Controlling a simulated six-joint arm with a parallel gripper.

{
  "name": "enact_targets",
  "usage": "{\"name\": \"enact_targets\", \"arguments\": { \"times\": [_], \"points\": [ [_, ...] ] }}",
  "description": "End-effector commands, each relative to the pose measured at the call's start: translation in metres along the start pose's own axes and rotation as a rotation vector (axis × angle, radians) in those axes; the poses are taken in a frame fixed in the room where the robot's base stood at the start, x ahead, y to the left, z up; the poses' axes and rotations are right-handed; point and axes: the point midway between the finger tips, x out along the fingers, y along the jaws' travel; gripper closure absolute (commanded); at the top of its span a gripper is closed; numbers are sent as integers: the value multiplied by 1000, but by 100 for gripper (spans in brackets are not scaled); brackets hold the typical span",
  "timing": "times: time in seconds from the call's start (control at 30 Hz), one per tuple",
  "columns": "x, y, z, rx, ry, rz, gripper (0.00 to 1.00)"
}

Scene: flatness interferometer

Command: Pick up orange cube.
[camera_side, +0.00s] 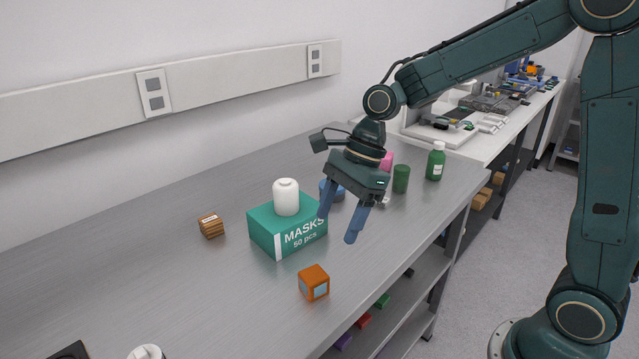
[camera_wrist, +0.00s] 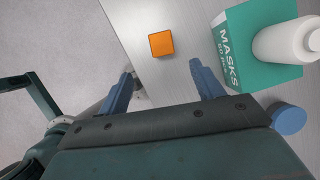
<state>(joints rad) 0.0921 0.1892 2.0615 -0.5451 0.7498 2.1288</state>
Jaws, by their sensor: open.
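The orange cube (camera_side: 314,282) sits on the grey table near its front edge, with a pale square on one side face. In the wrist view the cube (camera_wrist: 161,43) shows ahead of the fingers, in line with the gap between them. My gripper (camera_side: 338,226) is open and empty. It hangs above the table, up and to the right of the cube in the side view, and apart from it. In the wrist view both blue fingers of my gripper (camera_wrist: 159,78) are spread wide.
A green masks box (camera_side: 283,238) with a white bottle (camera_side: 286,197) on top stands beside the cube. A wooden block (camera_side: 211,226) lies left of it. A blue round thing (camera_wrist: 289,118), a green cylinder (camera_side: 401,179) and a green bottle (camera_side: 436,161) stand further right. The table (camera_side: 160,275) left of the cube is clear.

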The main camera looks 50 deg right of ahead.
Motion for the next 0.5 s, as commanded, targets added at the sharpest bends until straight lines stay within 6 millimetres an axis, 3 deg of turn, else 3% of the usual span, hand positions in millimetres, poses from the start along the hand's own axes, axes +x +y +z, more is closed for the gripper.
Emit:
{"name": "enact_targets", "arguments": {
  "times": [0.5],
  "points": [
    [69, 1, 0, -1, 2, 4, 34]
  ]
}}
